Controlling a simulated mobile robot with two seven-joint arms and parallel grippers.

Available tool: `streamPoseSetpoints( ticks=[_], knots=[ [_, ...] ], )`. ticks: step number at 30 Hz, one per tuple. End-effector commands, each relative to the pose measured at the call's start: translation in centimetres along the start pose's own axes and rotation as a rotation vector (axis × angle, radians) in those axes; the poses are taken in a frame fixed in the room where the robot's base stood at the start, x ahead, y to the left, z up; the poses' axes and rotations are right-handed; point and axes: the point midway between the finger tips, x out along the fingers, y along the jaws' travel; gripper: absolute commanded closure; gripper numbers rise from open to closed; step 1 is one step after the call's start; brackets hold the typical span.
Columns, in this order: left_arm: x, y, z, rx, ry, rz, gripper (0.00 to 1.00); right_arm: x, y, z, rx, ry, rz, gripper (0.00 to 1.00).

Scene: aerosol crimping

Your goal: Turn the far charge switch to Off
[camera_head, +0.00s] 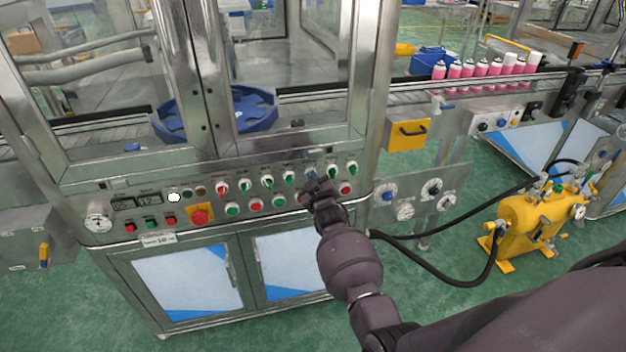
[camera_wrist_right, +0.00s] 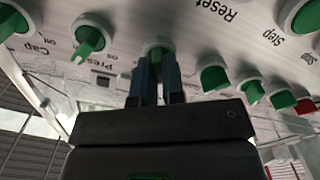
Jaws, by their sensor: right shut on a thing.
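In the right wrist view, the fingers (camera_wrist_right: 154,82) are shut on a green switch handle (camera_wrist_right: 155,50). I cannot read this switch's label, so I cannot tell if it is the far charge switch. A second green switch (camera_wrist_right: 90,38) sits to its left, with "Off" printed near it. My left gripper is not in view.
A red emergency button (camera_head: 200,216) and green and red push buttons sit lower on the panel. Other green knobs (camera_wrist_right: 215,77) stand close to the fingers' right. A yellow tank (camera_head: 530,220) with black hoses stands at the right. Pink bottles (camera_head: 468,70) line the conveyor behind.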

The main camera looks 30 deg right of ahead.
Motion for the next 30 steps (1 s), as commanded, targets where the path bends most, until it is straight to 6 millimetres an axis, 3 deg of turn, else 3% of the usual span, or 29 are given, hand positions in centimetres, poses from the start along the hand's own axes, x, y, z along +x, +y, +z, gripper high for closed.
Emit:
streamPoseSetpoints(
  ticks=[5, 6, 10, 22, 30],
  knots=[
    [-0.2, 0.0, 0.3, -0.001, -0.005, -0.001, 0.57, 0.0, 0.0, 0.1, -0.003, -0.001, -0.001, 1.0],
    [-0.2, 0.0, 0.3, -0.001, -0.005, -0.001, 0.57, 0.0, 0.0, 0.1, -0.003, -0.001, -0.001, 0.86],
    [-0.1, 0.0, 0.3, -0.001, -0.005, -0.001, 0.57, 0.0, 0.0, 0.1, -0.002, -0.001, 0.0, 0.66],
    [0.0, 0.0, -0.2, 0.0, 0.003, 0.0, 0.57, -0.6, 0.0, 0.1, -0.001, -0.001, 0.0, 0.65],
    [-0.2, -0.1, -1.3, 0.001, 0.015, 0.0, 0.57, -4.2, 0.1, 0.0, -0.001, -0.001, 0.0, 0.65]
  ],
)
